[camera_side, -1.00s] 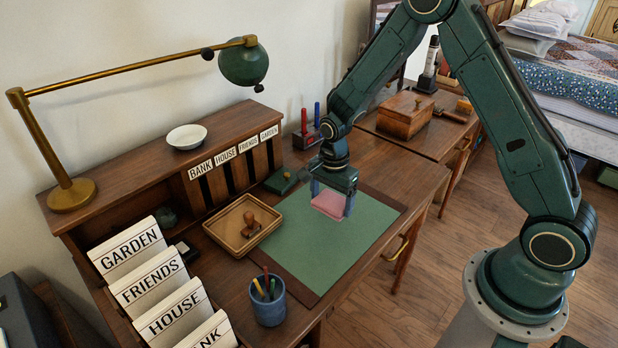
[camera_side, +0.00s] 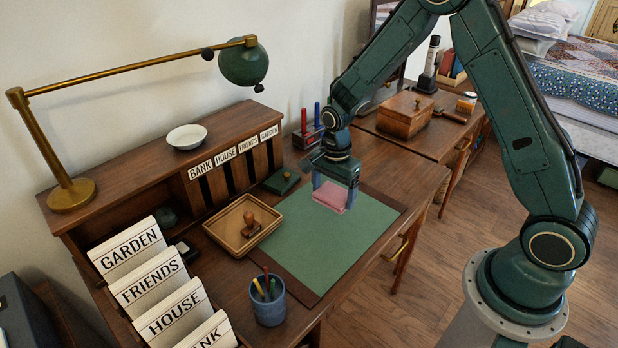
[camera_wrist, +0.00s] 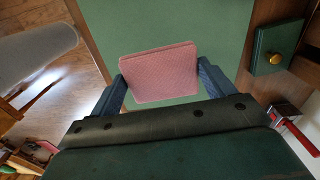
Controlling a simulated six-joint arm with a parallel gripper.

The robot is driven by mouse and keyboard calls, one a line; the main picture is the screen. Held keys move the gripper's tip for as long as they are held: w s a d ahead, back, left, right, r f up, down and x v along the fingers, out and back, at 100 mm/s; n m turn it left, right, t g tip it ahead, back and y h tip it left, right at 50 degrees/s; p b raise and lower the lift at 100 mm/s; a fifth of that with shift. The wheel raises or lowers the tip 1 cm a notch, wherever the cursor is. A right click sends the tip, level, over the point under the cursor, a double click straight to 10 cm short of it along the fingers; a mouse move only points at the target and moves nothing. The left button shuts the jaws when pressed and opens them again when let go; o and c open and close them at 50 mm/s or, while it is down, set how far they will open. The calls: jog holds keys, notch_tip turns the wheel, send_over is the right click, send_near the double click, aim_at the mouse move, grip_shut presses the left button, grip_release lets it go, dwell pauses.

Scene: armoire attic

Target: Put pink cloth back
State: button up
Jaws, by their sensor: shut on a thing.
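The pink cloth (camera_side: 330,196) is a small flat folded pad. My gripper (camera_side: 334,195) is shut on it, with one blue-grey finger at each side, above the far part of the green desk mat (camera_side: 320,250). In the wrist view the pink cloth (camera_wrist: 160,72) lies between the two fingertips of my gripper (camera_wrist: 160,78), with the green mat (camera_wrist: 170,20) behind it. The gap between cloth and mat is hard to judge.
A wooden tray (camera_side: 222,234) with a stamp (camera_side: 250,226) sits left of the mat. A green box (camera_side: 282,181) and a pen holder (camera_side: 308,136) stand behind. A blue pen cup (camera_side: 267,304) stands at the front. A wooden box (camera_side: 406,114) is on the farther table.

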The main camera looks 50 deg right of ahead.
jog(key=s+d+r, duration=0.2)
jog(key=d+r, duration=0.4)
notch_tip(320, 180, up, 6)
send_over(375, 214)
jog(key=shift+f+m, duration=0.1)
jog(key=shift+m, duration=0.3)
jog(key=shift+f, duration=0.1)
notch_tip(375, 214, down, 16)
jog(key=shift+f, duration=1.9)
jog(key=shift+f, duration=0.15)
